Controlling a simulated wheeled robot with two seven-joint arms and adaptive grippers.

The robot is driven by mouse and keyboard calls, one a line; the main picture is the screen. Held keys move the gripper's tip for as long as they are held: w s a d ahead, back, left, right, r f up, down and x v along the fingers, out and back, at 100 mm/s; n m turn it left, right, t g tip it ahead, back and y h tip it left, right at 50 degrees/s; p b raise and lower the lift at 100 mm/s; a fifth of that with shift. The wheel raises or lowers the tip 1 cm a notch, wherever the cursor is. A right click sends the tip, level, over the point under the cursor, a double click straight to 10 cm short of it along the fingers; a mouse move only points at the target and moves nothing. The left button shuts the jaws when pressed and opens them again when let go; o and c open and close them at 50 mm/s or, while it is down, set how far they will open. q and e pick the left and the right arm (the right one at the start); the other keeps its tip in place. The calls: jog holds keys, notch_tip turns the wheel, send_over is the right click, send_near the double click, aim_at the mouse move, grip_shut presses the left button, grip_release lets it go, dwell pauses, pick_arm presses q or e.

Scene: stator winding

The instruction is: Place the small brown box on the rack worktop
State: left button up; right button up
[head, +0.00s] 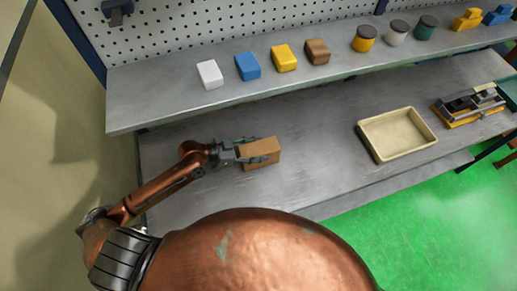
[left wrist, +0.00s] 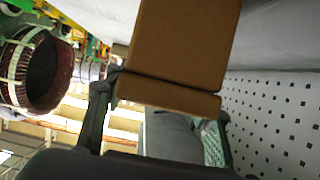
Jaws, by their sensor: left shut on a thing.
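The small brown box (head: 262,150) is over the left part of the grey lower worktop (head: 330,165) in the head view. My left gripper (head: 258,151) comes in from the left, with its fingers on two sides of the box, shut on it. In the left wrist view the box (left wrist: 185,45) fills the upper middle, between the two dark fingers (left wrist: 160,120). I cannot tell whether the box touches the worktop. My right gripper is not in view.
A raised shelf (head: 150,100) behind carries white, blue, yellow and brown blocks and several lidded jars. A cream tray (head: 433,139) and a grey-and-yellow device (head: 470,105) stand on the right of the worktop. The worktop between box and tray is clear. A pegboard (head: 220,30) rises behind.

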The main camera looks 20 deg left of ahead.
pick_arm(q)
jog(key=o, duration=1.4)
jog(key=b+v, duration=0.1)
jog(key=v, duration=1.1)
